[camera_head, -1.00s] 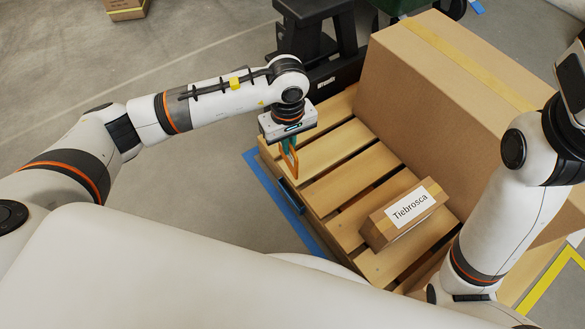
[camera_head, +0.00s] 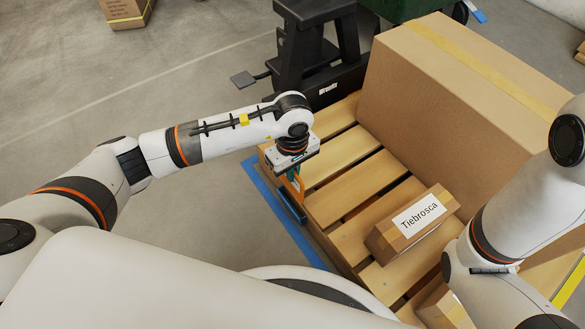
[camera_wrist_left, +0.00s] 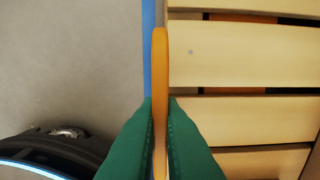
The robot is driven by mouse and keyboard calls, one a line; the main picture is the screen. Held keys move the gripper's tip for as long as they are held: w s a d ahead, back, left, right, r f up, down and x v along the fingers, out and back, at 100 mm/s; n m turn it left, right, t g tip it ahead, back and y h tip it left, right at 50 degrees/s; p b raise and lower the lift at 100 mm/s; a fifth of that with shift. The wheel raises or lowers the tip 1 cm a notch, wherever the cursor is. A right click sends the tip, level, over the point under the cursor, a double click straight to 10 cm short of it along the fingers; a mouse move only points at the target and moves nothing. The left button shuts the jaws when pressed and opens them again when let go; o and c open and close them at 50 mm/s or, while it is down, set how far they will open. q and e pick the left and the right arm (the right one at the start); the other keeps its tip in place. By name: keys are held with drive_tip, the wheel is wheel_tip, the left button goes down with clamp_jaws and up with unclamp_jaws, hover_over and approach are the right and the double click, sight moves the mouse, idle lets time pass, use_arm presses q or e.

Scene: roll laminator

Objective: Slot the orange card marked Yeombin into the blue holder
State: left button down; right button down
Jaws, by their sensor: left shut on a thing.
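My left gripper (camera_head: 294,176) is shut on the orange card (camera_head: 299,185), above the pallet's near-left edge. In the left wrist view the card (camera_wrist_left: 160,60) stands edge-on between the two green fingers (camera_wrist_left: 154,135). Its marking cannot be read. The blue holder (camera_head: 290,207) is a dark blue piece on the pallet's left side, just below the card in the head view. I cannot tell whether the card touches it. The holder is not clearly seen in the wrist view. My right gripper is out of view; only its arm shows at the right.
The slatted wooden pallet (camera_head: 352,192) carries a large cardboard box (camera_head: 450,95) and a small carton labelled Tiebrosca (camera_head: 414,222). Another small carton (camera_head: 440,306) shows in front. Blue tape (camera_head: 268,198) edges the pallet. Black equipment (camera_head: 315,60) stands behind; the floor to the left is clear.

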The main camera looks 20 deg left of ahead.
sight(293, 190)
use_arm(q)
wheel_tip(293, 190, down, 2)
drive_tip(key=shift+f+b, duration=0.1)
drive_tip(key=shift+b, duration=0.55)
drive_tip(key=shift+f+b, duration=2.65)
drive_tip(key=shift+f, duration=0.85)
drive_tip(key=c, duration=1.5)
unclamp_jaws()
wheel_tip(293, 190, up, 12)
drive_tip(key=p, duration=0.7)
